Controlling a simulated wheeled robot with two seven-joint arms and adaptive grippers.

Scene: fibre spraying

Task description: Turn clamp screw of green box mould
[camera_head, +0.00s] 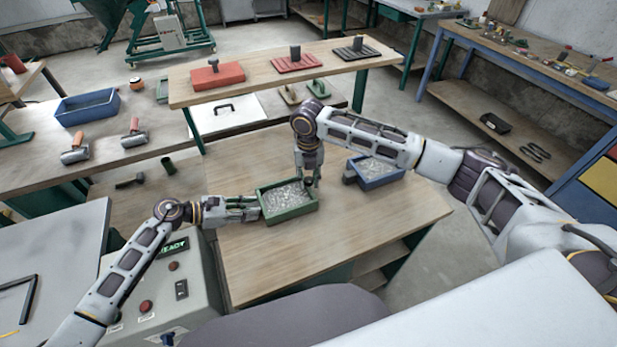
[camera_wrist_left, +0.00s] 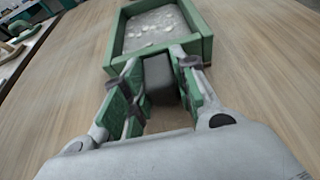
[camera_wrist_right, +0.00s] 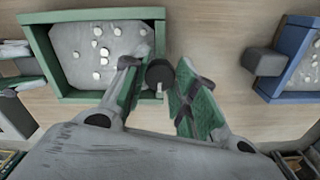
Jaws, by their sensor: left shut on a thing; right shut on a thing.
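The green box mould (camera_head: 289,212) stands on the wooden table, filled with grey material and pale lumps. It also shows in the left wrist view (camera_wrist_left: 204,20) and the right wrist view (camera_wrist_right: 38,42). My left gripper (camera_head: 252,207) is shut on the grey block (camera_wrist_left: 160,80) at the mould's left end. My right gripper (camera_head: 311,181) points down at the mould's right end. In the right wrist view its fingers are on either side of the dark round clamp screw knob (camera_wrist_right: 160,74), shut on it.
A blue box mould (camera_head: 379,180) with a similar grey block (camera_wrist_right: 264,62) stands to the right on the same table. A raised shelf (camera_head: 250,90) with red trowel-like plates is behind. The table front is clear.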

